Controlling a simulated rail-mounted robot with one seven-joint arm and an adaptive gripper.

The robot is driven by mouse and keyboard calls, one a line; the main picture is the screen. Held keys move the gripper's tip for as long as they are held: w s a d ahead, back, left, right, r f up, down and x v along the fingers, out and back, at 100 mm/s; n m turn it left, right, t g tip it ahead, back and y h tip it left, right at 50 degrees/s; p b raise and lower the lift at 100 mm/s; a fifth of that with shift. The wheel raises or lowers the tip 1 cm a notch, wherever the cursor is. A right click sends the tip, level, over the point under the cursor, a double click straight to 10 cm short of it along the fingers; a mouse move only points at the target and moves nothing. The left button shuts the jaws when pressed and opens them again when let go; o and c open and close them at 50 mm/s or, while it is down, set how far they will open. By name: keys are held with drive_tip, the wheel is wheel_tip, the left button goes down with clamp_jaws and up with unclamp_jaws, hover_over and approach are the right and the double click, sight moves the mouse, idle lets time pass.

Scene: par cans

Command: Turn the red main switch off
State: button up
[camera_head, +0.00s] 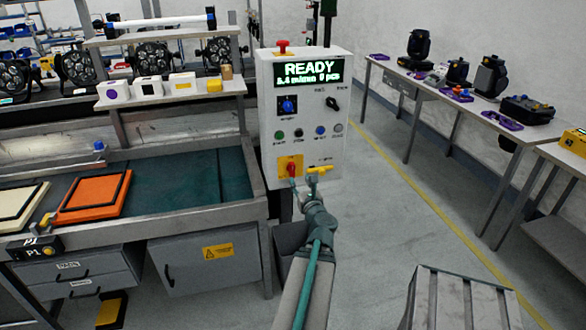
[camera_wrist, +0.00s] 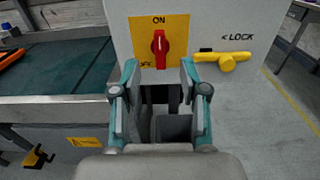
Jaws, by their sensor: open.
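The red main switch (camera_wrist: 159,48) is a red rotary handle on a yellow plate (camera_wrist: 176,22) low on the white control panel. Its handle stands upright, toward the ON mark at the top of the plate; an OFF mark at lower left is partly hidden. It also shows in the head view (camera_head: 291,170). My gripper (camera_wrist: 159,72) is open, with one teal finger to each side just below the switch in the wrist view. Nothing is between the fingers. Contact with the panel cannot be told.
A yellow lock lever (camera_wrist: 228,60) sticks out right of the switch. The panel (camera_head: 305,115) carries a lit READY display (camera_head: 309,72), several knobs and buttons, and a red top button (camera_head: 283,47). A workbench (camera_head: 200,218) stands left; a slatted pallet (camera_head: 460,300) lies at lower right.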

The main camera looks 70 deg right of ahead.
sight(293, 166)
drive_tip(key=x, duration=1)
drive_tip(key=shift+w+d, duration=0.1)
clamp_jaws()
